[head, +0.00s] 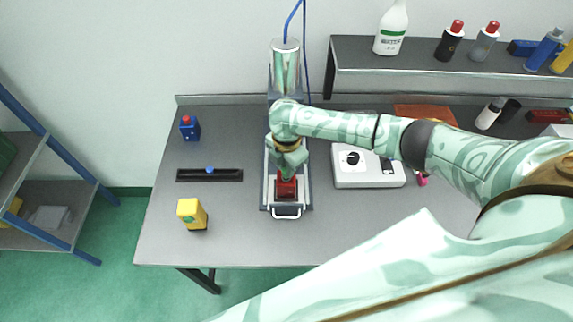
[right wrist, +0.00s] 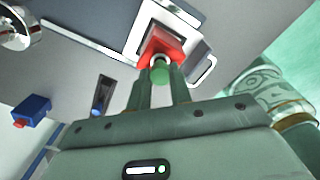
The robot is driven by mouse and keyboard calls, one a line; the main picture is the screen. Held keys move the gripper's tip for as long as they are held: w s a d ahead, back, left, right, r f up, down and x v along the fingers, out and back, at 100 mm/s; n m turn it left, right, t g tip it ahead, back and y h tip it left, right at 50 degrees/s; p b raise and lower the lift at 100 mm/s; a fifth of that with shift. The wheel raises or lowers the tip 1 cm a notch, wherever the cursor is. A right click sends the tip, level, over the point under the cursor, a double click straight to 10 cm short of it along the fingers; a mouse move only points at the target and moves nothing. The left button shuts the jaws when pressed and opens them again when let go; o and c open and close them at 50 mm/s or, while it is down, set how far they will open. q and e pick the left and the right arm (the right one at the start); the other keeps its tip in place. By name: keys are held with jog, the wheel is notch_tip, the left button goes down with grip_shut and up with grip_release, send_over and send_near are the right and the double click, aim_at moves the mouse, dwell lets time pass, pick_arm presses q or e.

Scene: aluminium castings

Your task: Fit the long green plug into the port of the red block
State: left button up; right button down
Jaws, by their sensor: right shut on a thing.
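The red block (head: 287,190) sits in a pale fixture with a front handle, near the middle of the table. In the right wrist view the red block (right wrist: 158,42) lies just beyond my fingertips, with a pale ring at its near face. My right gripper (right wrist: 157,88) is shut on the green plug (right wrist: 159,74), whose round green end shows between the fingers. In the head view my right gripper (head: 287,175) is directly over the block. The plug's far end is hidden, so I cannot tell whether it is inside the port. My left gripper is not in view.
A blue block with a red top (head: 190,128), a black rail (head: 225,175) and a yellow block (head: 191,212) stand to the left. A white device with a dial (head: 365,178) is right of the fixture. A shelf (head: 440,67) with bottles stands behind.

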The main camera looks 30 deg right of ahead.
jog(key=shift+f+b, duration=0.4)
jog(key=shift+f, duration=0.3)
jog(key=c, duration=1.2)
grip_release()
notch_tip(320, 180, up, 16)
jog(key=p, duration=0.3)
jog(key=shift+r+p, duration=0.2)
jog(key=shift+p, duration=0.15)
